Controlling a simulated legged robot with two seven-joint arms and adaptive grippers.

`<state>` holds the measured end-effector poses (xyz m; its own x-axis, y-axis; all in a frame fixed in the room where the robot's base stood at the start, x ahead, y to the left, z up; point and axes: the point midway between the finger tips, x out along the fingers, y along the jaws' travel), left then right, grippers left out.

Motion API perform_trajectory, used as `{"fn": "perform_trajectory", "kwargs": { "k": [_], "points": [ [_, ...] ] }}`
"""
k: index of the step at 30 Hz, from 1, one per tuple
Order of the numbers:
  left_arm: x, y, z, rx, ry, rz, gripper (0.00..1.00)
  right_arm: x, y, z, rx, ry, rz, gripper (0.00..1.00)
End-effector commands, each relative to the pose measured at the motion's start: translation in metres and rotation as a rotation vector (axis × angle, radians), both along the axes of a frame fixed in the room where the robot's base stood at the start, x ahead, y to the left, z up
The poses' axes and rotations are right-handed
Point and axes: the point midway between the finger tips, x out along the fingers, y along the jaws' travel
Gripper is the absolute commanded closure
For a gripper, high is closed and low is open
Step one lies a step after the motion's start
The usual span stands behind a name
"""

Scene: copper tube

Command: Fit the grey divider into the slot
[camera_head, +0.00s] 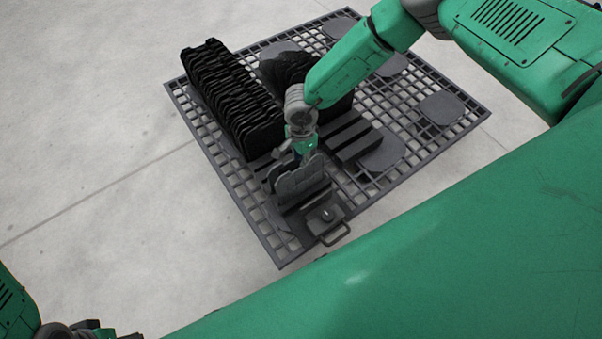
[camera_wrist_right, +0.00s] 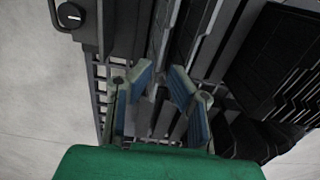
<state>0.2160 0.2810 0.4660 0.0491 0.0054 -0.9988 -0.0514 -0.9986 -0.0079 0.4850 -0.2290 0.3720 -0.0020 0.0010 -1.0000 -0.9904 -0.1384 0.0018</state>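Grey divider plates with rounded tops (camera_head: 300,178) stand upright in a slotted holder on the grid platform, below my right gripper. My right gripper (camera_head: 304,150) reaches down just above them in the head view. In the right wrist view its blue-padded fingers (camera_wrist_right: 160,80) are apart, with a gap between the tips. Grey plate edges (camera_wrist_right: 162,38) run just ahead of the tips; I cannot tell whether they touch. The slot's inside is hidden by the plates and the gripper. My left gripper (camera_head: 105,333) shows only partly at the bottom left edge.
A dark grid platform (camera_head: 232,190) carries a long row of black plates (camera_head: 230,95) at the left and more dark plates behind my right arm. A box with a knob and handle (camera_head: 325,217) is at the near edge. Round grey discs (camera_head: 441,107) lie to the right.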

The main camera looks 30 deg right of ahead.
Motion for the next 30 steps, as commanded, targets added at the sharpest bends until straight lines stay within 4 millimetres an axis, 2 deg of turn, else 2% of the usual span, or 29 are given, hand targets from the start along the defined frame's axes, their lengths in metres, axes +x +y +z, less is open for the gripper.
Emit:
{"fn": "perform_trajectory", "kwargs": {
  "k": [5,13,20,22,30],
  "points": [
    [0.000,0.000,-0.008,0.000,0.000,0.000,0.60,0.000,0.001,-0.013,-0.001,0.000,0.001,0.85],
    [0.000,0.000,-0.029,0.000,0.000,0.000,0.60,0.001,0.005,-0.052,0.000,-0.001,-0.001,0.85],
    [0.000,0.000,-0.028,0.000,0.000,0.000,0.60,0.001,0.005,-0.052,0.000,-0.001,0.000,0.85],
    [0.000,0.000,-0.027,0.000,0.000,0.000,0.60,0.001,0.005,-0.052,0.000,-0.001,0.000,1.00],
    [0.000,0.000,-0.027,0.000,0.000,0.000,0.60,0.002,0.005,-0.052,0.000,-0.003,0.000,1.00]
  ]
}}
